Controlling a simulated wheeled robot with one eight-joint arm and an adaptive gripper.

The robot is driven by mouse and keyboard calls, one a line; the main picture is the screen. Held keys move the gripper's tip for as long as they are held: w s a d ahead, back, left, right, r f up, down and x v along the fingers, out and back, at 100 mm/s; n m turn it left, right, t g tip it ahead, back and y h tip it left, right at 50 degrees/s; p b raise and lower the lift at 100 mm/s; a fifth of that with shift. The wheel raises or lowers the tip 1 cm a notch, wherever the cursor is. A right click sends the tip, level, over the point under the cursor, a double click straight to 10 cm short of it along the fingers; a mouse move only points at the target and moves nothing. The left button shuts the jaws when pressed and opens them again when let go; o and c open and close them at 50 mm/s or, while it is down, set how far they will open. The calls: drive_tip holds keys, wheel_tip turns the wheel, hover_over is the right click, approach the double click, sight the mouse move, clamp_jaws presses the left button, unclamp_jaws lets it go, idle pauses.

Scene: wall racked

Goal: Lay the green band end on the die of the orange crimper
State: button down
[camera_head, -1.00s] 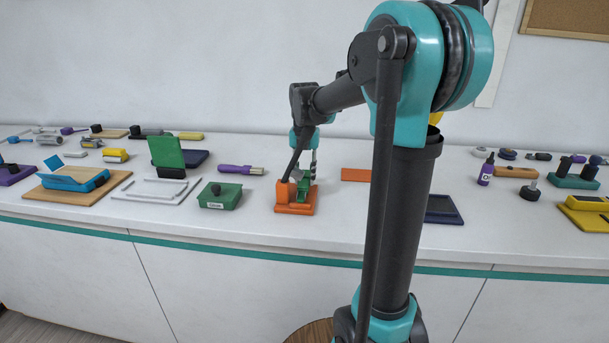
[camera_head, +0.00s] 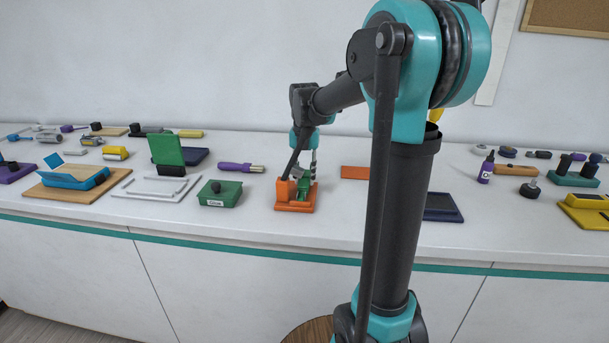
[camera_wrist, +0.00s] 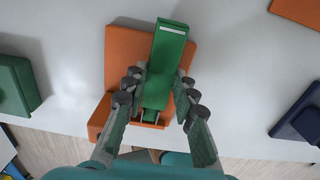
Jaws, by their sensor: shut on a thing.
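The orange crimper (camera_head: 284,193) stands near the front of the counter in the head view, and its orange body shows in the wrist view (camera_wrist: 121,48). My gripper (camera_head: 303,181) is down over it. In the wrist view my gripper (camera_wrist: 159,97) is shut on the green band end (camera_wrist: 169,52), a long green piece with a white stripe at its far end. The green piece lies over the orange body, with a finger on each side. I cannot tell whether it touches the crimper. The die is not clearly seen; the green piece and fingers cover that part.
An orange block (camera_head: 355,172) and a dark blue tray (camera_head: 442,208) are to the right. A purple-handled tool (camera_head: 240,168) lies behind on the left. The counter's front edge is close.

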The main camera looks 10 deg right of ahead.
drive_tip(key=shift+f, duration=0.25)
drive_tip(key=c, duration=1.1)
unclamp_jaws()
drive_tip(key=shift+s, duration=0.1)
drive_tip(key=shift+c, duration=0.2)
drive_tip(key=shift+r, duration=0.1)
